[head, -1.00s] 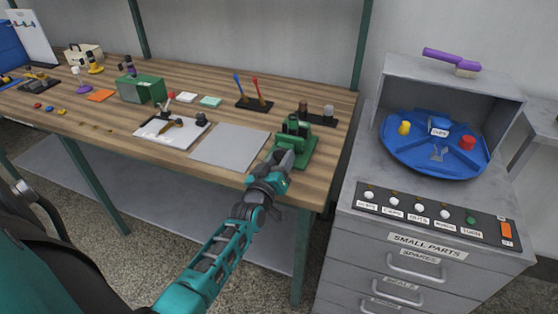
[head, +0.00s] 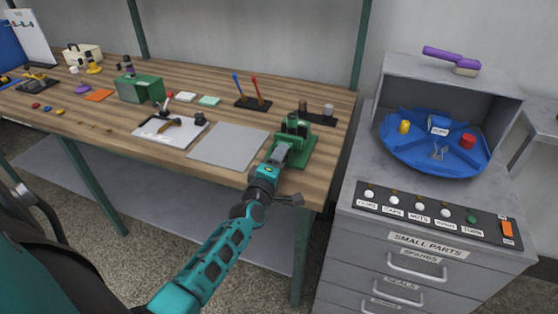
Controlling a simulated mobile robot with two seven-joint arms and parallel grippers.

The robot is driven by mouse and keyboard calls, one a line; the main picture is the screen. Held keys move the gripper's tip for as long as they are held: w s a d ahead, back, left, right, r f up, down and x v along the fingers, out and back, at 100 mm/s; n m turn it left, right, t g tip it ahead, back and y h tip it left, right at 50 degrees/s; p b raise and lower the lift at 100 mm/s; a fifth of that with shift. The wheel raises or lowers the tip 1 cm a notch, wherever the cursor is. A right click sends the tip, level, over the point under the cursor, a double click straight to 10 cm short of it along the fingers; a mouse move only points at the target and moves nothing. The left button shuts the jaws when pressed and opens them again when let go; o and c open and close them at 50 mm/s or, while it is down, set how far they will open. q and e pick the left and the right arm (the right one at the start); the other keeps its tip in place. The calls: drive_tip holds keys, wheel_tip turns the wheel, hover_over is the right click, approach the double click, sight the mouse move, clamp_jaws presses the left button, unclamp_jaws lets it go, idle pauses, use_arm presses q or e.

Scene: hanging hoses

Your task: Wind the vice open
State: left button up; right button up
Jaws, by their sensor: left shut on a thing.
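The green vice (head: 294,143) stands at the front right corner of the wooden workbench. My left gripper (head: 276,157) reaches in from below at the vice's front, and its fingers are shut on the vice handle. The handle itself is mostly hidden behind the gripper. How far apart the vice's jaws stand is too small to tell. My right gripper does not show.
A grey plate (head: 229,146) lies left of the vice. A dark rack (head: 316,117) stands behind it. A grey drawer cabinet (head: 430,240) with a blue turntable (head: 435,160) and a button panel stands right, across a narrow gap. Tools lie further left.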

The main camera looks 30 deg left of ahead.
use_arm(q)
drive_tip(key=n+b, duration=0.1)
drive_tip(key=n, duration=0.3)
drive_tip(key=shift+n, duration=0.3)
drive_tip(key=n+b, duration=0.1)
drive_tip(key=n, duration=0.3)
drive_tip(key=shift+r, duration=0.1)
drive_tip(key=shift+n, duration=0.4)
drive_tip(key=o, duration=1.1)
drive_tip(key=shift+c, duration=0.2)
drive_tip(key=v, duration=1.3)
drive_tip(key=shift+b, duration=0.3)
drive_tip(key=shift+a, duration=0.1)
